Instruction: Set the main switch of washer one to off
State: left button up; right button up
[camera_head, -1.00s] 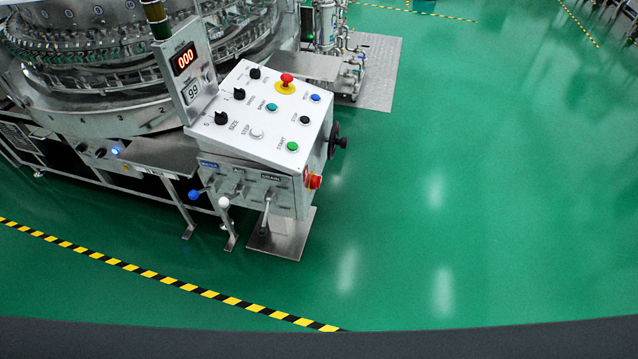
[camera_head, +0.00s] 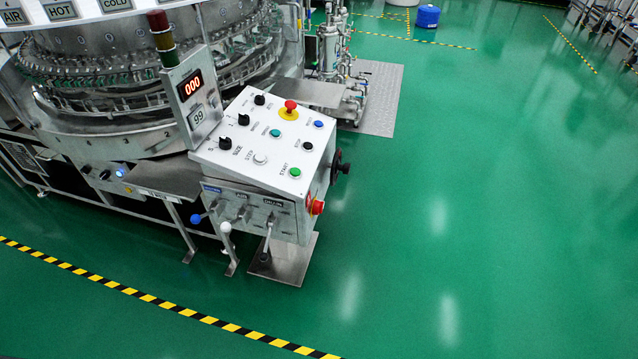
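The washer (camera_head: 120,90) is a large round metal machine at the upper left. Its white slanted control console (camera_head: 262,145) stands in front of it, left of the middle. A red switch (camera_head: 316,207) with a bit of yellow behind it sits low on the console's right side face, and looks like the main switch. It is seen edge-on and small, so I cannot tell its setting. A display (camera_head: 192,85) on the console reads 000 in red. Neither of my grippers is in view.
A black handwheel (camera_head: 341,168) sticks out above the red switch. Levers with blue (camera_head: 195,219) and white (camera_head: 225,227) knobs stick out at the console's front. A yellow-black floor line (camera_head: 150,298) crosses the lower left. The green floor (camera_head: 480,200) to the right is clear.

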aim_at(318, 206)
jog(key=l+u, duration=0.1)
jog(key=u, duration=0.35)
jog(key=i+l+u, duration=0.1)
jog(key=u, duration=0.35)
jog(key=l+u, duration=0.3)
jog(key=l, duration=0.15)
jog(key=l+u, duration=0.35)
jog(key=l, duration=0.15)
jog(key=l+u, duration=0.3)
jog(key=l, duration=0.65)
jog(key=k+l, duration=0.1)
jog(key=l, duration=0.85)
jog(key=k+l, duration=0.15)
jog(key=l, duration=0.3)
jog(key=k+l+u, duration=0.1)
jog(key=l, duration=0.35)
jog(key=k+l, duration=0.1)
jog(key=l, duration=0.4)
